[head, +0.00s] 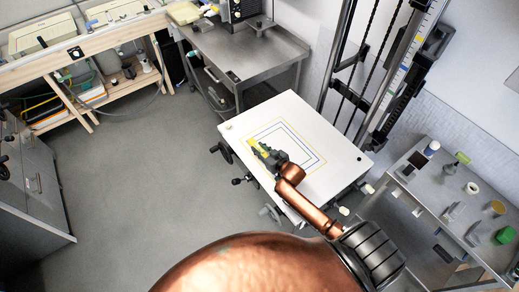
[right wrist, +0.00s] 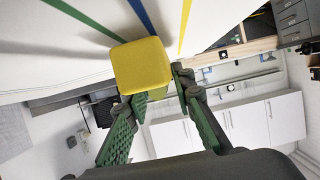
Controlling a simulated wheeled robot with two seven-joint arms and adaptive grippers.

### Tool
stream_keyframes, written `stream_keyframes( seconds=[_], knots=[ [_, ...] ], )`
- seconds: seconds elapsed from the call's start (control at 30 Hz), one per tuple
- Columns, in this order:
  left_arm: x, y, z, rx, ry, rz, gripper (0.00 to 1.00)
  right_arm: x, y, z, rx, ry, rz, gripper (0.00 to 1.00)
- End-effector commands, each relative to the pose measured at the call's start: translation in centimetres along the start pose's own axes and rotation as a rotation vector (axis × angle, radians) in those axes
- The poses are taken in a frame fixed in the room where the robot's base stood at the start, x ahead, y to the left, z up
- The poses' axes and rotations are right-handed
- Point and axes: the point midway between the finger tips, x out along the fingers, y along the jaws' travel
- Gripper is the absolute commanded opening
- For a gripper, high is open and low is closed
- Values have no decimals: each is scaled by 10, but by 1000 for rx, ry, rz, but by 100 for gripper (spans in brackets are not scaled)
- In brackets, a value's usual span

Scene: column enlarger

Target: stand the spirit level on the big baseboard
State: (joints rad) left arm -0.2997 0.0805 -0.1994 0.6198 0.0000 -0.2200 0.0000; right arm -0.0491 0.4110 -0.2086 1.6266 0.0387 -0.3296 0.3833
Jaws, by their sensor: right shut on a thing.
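The big baseboard (head: 335,160) is a white tilted-looking board with nested yellow and blue rectangles, in the middle of the head view. My right gripper (head: 264,152) is over its left part, shut on the yellow spirit level (head: 255,146). In the right wrist view the level is a yellow block (right wrist: 140,67) between the green-padded fingers of my right gripper (right wrist: 155,105). The board's white face with green, blue and yellow lines lies close beyond the level. I cannot tell whether the level touches the board. My left gripper is not in view.
The enlarger column (head: 395,90) rises behind the board. A grey side table (head: 450,195) with several small items stands at the right. A metal bench (head: 245,55) stands behind. Black hand knobs (head: 222,152) stick out at the board's left edge. The floor at left is clear.

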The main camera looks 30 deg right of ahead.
Motion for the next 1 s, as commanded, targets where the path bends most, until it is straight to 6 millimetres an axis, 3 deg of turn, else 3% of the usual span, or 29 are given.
stream_keyframes(
  seconds=[0.43,0.47,0.5,0.7,1.0],
  knots=[
    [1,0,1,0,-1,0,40,4,0,7,-2,4,1,0],
    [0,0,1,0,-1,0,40,4,0,7,-2,2,1,25],
    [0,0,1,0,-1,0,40,4,0,7,-2,2,1,27],
    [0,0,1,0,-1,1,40,4,0,7,-2,2,1,40],
    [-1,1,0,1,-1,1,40,2,1,5,-2,2,1,40]
  ],
)
